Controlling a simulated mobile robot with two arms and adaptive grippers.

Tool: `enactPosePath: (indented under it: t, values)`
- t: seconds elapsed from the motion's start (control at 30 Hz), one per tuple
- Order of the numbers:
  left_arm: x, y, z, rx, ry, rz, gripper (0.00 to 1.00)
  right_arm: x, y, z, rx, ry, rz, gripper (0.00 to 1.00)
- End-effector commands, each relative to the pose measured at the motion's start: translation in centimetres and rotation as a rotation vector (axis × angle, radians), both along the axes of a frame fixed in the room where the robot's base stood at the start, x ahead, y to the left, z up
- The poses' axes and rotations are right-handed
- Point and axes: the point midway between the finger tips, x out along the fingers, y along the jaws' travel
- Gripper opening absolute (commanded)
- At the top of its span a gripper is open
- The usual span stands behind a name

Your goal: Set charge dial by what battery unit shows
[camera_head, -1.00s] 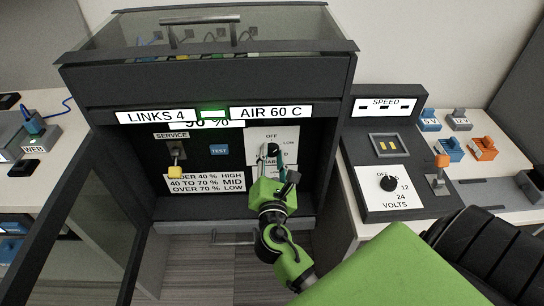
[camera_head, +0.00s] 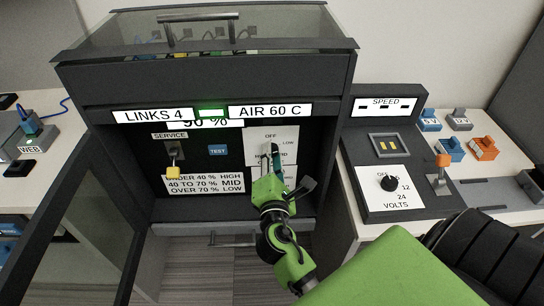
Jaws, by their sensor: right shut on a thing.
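The battery unit (camera_head: 90,80) is a dark cabinet. Its readout (camera_head: 215,123) shows about 90 %, its top part hidden by the signs above. A chart (camera_head: 204,183) reads under 40 % HIGH, 40 to 70 % MID, over 70 % LOW. The charge dial (camera_head: 268,149) sits on a white plate (camera_head: 257,134) marked OFF at the top and LOW at upper right; the lower marks are largely covered. My right gripper (camera_head: 272,160) is shut on the dial, hiding much of it, so its pointer is hard to read. My left gripper is not in view.
Left of the plate are a blue TEST button (camera_head: 218,150) and a SERVICE switch with a yellow tag (camera_head: 173,171). An open door (camera_head: 75,225) stands at left. A panel with a VOLTS dial (camera_head: 389,184) and lever (camera_head: 440,170) stands at right.

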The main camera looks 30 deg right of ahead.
Motion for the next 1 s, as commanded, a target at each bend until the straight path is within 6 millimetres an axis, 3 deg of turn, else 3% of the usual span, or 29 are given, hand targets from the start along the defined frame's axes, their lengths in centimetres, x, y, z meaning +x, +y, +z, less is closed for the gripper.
enactPosePath:
  t: [0.23,0.27,0.3,0.33,0.73,1.0]
  values:
    - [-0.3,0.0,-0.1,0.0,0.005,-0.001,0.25,0.0,0.0,-0.1,0.001,0.002,0.0,0.06]
    - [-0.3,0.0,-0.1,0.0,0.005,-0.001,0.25,0.0,0.0,-0.1,0.001,0.002,0.0,0.33]
    - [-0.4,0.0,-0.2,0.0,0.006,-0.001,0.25,0.0,0.0,-0.1,0.0,0.002,0.0,0.43]
    - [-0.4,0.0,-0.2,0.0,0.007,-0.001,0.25,0.0,0.0,-0.1,0.0,0.002,0.0,0.44]
    - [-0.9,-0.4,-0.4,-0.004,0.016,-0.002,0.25,-0.5,0.3,-0.1,0.001,0.003,0.001,0.44]
    - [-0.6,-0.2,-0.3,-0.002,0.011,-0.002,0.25,-4.0,2.6,0.1,0.001,0.005,0.001,0.44]
